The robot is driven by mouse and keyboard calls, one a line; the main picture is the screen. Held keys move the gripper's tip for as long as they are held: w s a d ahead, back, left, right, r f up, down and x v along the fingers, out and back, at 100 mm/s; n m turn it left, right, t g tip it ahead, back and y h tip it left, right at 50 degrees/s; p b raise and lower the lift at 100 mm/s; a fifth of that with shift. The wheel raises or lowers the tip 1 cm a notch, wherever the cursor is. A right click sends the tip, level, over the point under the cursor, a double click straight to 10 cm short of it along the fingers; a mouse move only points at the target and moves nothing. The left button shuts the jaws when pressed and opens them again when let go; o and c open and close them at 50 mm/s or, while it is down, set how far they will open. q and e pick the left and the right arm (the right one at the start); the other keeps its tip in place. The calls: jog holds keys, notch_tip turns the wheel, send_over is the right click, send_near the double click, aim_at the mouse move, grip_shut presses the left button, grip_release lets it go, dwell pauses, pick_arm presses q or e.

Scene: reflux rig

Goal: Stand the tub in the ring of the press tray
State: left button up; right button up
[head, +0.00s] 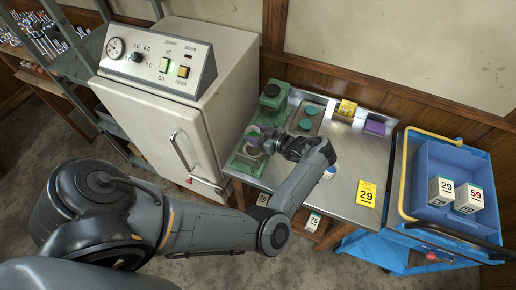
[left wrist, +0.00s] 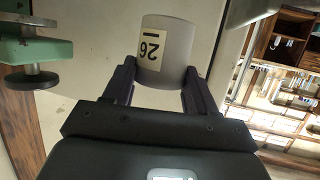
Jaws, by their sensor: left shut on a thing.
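The tub (left wrist: 172,45) is a pale grey cylinder with a cream label that reads upside down, apparently 26. My left gripper (left wrist: 160,82) is shut on it, one finger on each side. In the head view my left gripper (head: 266,143) is at the front part of the green press (head: 245,162), at the left end of the steel table. The press's green part and metal disc (left wrist: 33,80) show at the left of the left wrist view, apart from the tub. The tray's ring is not clearly visible, so I cannot tell whether the tub is over it. My right gripper is not in view.
A white cabinet (head: 165,125) stands close left of the press. On the steel table (head: 355,160) are a tray with teal round pieces (head: 306,124), yellow and purple boxes (head: 375,126) and a yellow 29 card (head: 366,194). A blue cart (head: 440,165) holding white boxes stands right.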

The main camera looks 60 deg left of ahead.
pick_arm(q)
notch_tip(320, 180, down, 3)
jog(key=shift+s+a+r+b, duration=0.1)
jog(key=shift+b, duration=0.75)
jog(key=shift+f+b, duration=1.65)
jog(key=shift+f, duration=0.3)
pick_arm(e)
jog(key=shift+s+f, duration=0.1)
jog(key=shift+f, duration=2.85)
pick_arm(q)
jog(key=shift+f, duration=0.1)
jog(key=shift+f, duration=0.15)
jog(key=o, duration=0.8)
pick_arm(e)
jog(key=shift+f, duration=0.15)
